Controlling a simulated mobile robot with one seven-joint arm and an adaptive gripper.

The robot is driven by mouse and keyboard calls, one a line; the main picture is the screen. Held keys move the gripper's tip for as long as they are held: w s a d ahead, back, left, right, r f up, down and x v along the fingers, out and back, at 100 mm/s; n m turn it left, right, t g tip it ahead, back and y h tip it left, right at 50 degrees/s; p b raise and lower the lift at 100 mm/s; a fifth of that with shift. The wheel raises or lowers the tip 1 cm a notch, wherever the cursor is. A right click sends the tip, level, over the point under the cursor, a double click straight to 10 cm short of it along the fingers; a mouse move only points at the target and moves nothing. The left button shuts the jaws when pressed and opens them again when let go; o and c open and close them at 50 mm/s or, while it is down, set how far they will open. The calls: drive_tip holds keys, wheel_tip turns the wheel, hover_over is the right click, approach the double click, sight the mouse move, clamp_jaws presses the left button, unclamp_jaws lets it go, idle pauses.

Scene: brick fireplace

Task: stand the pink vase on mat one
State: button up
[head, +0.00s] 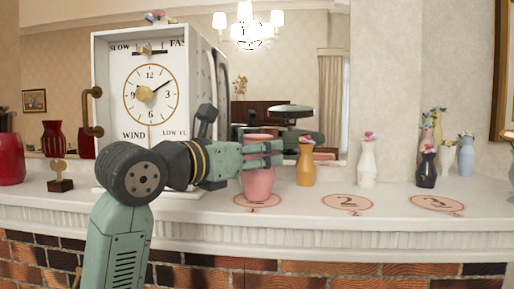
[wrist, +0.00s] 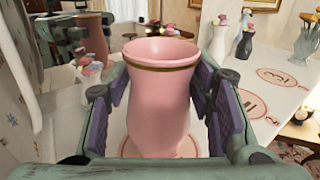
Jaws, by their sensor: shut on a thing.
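The pink vase (head: 258,186) is upright, over a round pink mat (head: 274,201) on the white mantel shelf. The vase hides most of that mat, so its number cannot be read. It is left of the mats marked 2 (head: 346,203) and 3 (head: 437,203). I cannot tell whether the vase's base touches the mat or hangs just above it. My gripper (head: 262,155) is shut on the upper part of the vase, coming from the left. In the wrist view the vase (wrist: 160,100) is between the purple finger pads, its open mouth empty.
A large white clock-faced box (head: 150,100) stands behind my arm. An orange vase (head: 306,165) is close to the right of the pink vase. A white vase (head: 367,163) and a black vase (head: 427,168) stand farther right. Mats 2 and 3 are clear.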

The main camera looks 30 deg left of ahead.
drive_tip(key=shift+f, duration=0.15)
drive_tip(key=o, duration=1.3)
drive_tip(key=shift+s, duration=0.3)
drive_tip(key=s+b, duration=0.1)
drive_tip(key=s, duration=0.2)
drive_tip(key=s+a+b, duration=0.1)
drive_tip(key=s+b, duration=0.1)
drive_tip(key=s, duration=0.2)
drive_tip(key=s+b, duration=0.1)
drive_tip(key=s, duration=0.3)
drive_tip(key=shift+s+a+b, duration=0.2)
drive_tip(key=shift+a+b, duration=0.1)
drive_tip(key=shift+b, duration=0.05)
